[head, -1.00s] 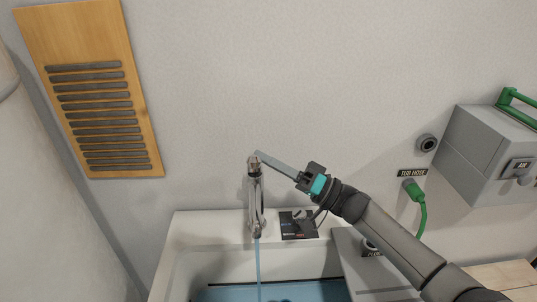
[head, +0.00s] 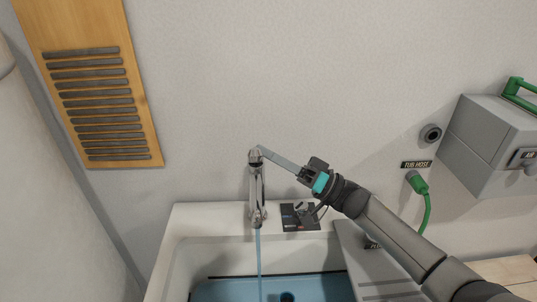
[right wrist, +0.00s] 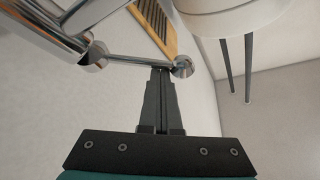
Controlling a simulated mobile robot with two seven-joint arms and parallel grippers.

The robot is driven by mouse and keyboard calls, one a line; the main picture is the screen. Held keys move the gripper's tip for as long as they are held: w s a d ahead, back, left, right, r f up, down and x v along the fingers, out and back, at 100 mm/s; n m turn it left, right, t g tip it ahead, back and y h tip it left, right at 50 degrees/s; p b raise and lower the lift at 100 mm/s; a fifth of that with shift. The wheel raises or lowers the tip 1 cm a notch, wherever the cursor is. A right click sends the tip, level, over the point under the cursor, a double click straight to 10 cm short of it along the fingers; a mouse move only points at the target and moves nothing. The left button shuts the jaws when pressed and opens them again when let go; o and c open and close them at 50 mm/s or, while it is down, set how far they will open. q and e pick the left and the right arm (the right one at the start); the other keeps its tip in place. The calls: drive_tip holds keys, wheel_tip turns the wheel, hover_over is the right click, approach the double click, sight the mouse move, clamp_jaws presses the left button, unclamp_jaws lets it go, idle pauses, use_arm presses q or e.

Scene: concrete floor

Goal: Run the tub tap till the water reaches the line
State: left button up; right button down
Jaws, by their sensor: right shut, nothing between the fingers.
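The chrome tub tap (head: 257,195) stands at the back rim of the white tub (head: 190,222). A thin stream of water (head: 259,262) falls from its spout. Blue water (head: 225,290) lies in the tub, with a dark line along its back edge. The tap's lever (head: 281,160) reaches right from the tap's top. My right gripper (head: 304,174) is at the lever's outer end in the head view. In the right wrist view its fingers (right wrist: 161,75) are shut, with the tips at the lever (right wrist: 135,61) close to its round end. My left gripper is out of view.
A dark panel (head: 300,216) lies on the tub's back rim, right of the tap. A green hose (head: 424,205) hangs under a TUB HOSE label (head: 416,164). A grey box (head: 490,145) is on the wall at right, and a slatted wooden board (head: 105,90) at left.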

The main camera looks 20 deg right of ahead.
drive_tip(key=f+n+g+y+b, duration=0.1)
drive_tip(key=n+b, duration=0.1)
drive_tip(key=s+f+n+g+y+b, duration=0.1)
drive_tip(key=n+b, duration=0.1)
drive_tip(key=n, duration=0.1)
drive_tip(key=f+n+g+y+b, duration=0.1)
drive_tip(key=n+b, duration=0.1)
drive_tip(key=shift+s+a+n+g+b, duration=0.25)
drive_tip(key=shift+s+n+g+b, duration=0.05)
idle(0.3)
